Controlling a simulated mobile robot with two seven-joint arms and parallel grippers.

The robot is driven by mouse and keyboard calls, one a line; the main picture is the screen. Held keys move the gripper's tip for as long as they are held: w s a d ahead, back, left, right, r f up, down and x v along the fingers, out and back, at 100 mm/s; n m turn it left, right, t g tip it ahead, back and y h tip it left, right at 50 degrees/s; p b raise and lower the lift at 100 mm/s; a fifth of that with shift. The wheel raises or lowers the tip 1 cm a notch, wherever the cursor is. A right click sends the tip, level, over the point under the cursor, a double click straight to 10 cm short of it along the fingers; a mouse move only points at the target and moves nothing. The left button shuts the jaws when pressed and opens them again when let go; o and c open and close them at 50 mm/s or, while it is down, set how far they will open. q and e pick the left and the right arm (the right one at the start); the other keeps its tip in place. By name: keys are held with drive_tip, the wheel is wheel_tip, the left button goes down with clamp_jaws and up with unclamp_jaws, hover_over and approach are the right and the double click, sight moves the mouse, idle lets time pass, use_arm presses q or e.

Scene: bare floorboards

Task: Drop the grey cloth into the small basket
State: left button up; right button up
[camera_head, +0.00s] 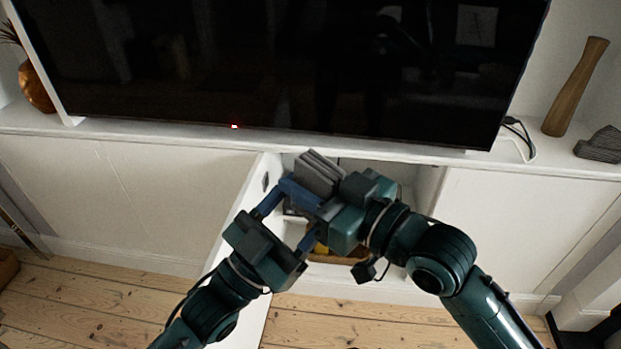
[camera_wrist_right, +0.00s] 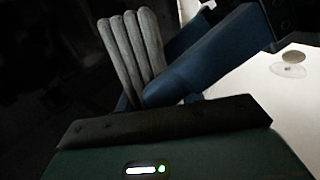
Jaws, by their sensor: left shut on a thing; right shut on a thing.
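The grey cloth (camera_head: 319,173) is a folded, ridged bundle in front of the open cabinet, below the TV. It also shows in the right wrist view (camera_wrist_right: 132,52), upright beside blue fingers. My left gripper (camera_head: 298,194) reaches up to the cloth from the lower left and is shut on it. My right gripper (camera_head: 332,207) meets it from the right and is shut on the cloth too; its fingertips are mostly hidden. The small basket (camera_head: 345,257) is a brown container low in the cabinet opening, largely hidden behind my right gripper; something yellow shows in it.
The white cabinet door (camera_head: 232,225) stands open beside my left gripper. A large TV (camera_head: 290,65) stands on the shelf (camera_head: 150,132) above. A wooden vase (camera_head: 577,88) and a grey ornament (camera_head: 600,145) stand at the right. Bare floorboards (camera_head: 90,305) are clear at the lower left.

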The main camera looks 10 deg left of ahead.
drive_tip(key=o, duration=0.9)
drive_tip(key=shift+w+d+f, duration=0.1)
drive_tip(key=v, duration=1.2)
